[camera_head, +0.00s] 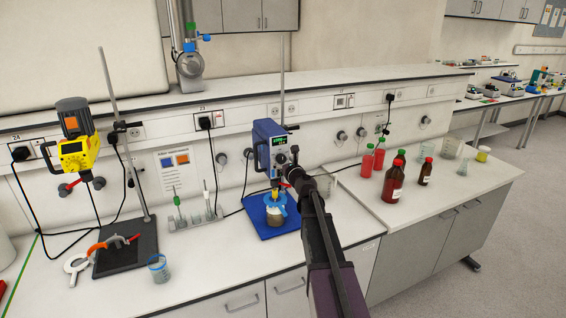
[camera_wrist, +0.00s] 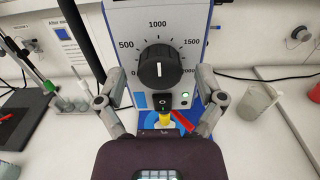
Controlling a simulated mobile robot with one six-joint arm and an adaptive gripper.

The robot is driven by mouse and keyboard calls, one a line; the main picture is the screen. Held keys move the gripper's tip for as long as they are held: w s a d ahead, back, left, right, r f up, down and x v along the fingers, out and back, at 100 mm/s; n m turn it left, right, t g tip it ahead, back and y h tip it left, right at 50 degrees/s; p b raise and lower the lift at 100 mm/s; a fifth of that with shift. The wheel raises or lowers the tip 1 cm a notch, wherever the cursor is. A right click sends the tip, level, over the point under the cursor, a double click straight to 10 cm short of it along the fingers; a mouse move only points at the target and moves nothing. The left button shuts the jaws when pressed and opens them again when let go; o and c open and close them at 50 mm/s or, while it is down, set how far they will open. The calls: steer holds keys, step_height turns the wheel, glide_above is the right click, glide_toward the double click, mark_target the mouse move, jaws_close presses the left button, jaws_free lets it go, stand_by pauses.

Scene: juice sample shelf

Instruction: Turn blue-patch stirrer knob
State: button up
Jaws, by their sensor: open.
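The blue stirrer (camera_head: 268,148) stands on a blue base plate and has a pale front panel. In the wrist view its black knob (camera_wrist: 158,68) sits in the middle of a printed scale, its white mark pointing up near 1000. My gripper (camera_wrist: 160,80) is open, with one finger on each side of the knob and gaps between. In the head view my gripper (camera_head: 298,174) is close in front of the stirrer panel and partly hides it.
A beaker with a blue lid (camera_head: 276,212) stands under the stirrer. A yellow stirrer (camera_head: 75,152) on a stand is at left. Brown bottles (camera_head: 394,182) and red bottles (camera_head: 367,163) stand at right. A glass beaker (camera_wrist: 258,100) is right of the stirrer.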

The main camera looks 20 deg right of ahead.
steer(key=c, duration=1.2)
steer(key=shift+o, duration=0.2)
steer(key=shift+n, duration=0.4)
steer(key=n, duration=1.1)
steer(key=shift+d+r+n, duration=0.1)
steer(key=shift+n, duration=0.2)
steer(key=n, duration=1.1)
steer(key=shift+r+n, duration=0.1)
steer(key=shift+n, duration=0.2)
